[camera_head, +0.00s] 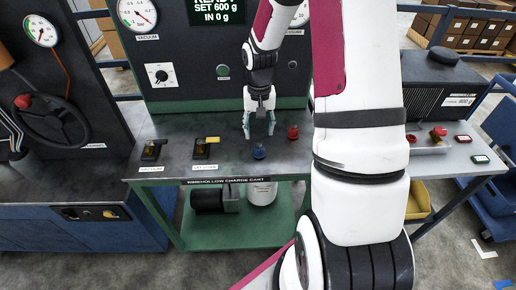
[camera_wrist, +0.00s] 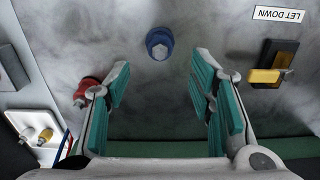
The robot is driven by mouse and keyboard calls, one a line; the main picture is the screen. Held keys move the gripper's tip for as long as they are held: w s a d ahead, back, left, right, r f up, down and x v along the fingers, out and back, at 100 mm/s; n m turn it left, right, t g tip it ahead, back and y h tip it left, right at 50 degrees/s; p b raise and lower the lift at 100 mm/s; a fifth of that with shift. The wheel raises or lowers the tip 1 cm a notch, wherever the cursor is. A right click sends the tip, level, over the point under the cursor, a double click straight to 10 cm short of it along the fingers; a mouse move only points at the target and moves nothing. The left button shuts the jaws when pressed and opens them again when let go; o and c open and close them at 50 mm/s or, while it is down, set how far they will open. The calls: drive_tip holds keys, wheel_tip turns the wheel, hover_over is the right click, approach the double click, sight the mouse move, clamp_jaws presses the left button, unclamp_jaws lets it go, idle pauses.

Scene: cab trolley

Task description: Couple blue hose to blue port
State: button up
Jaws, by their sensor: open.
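A blue round fitting (camera_head: 259,151), which looks like the blue port, stands on the dark top of the charge cart. In the wrist view it (camera_wrist: 159,43) sits beyond and between my fingertips, apart from them. My gripper (camera_head: 259,126) points down over the cart top, open and empty; its teal finger pads (camera_wrist: 160,82) are spread wide in the wrist view. I cannot clearly make out a blue hose.
A red fitting (camera_head: 292,132) stands right of the blue one; my left finger partly covers it (camera_wrist: 88,92) in the wrist view. The green gauge panel (camera_head: 215,75) rises behind. A grey side table (camera_head: 452,158) is at right.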

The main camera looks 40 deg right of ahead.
sight(259, 143)
drive_tip(key=shift+f+b, duration=1.65)
drive_tip(key=shift+f, duration=2.3)
clamp_jaws()
drive_tip(key=shift+r, duration=0.15)
drive_tip(key=shift+r+p, duration=1.65)
drive_tip(key=shift+r, duration=1.25)
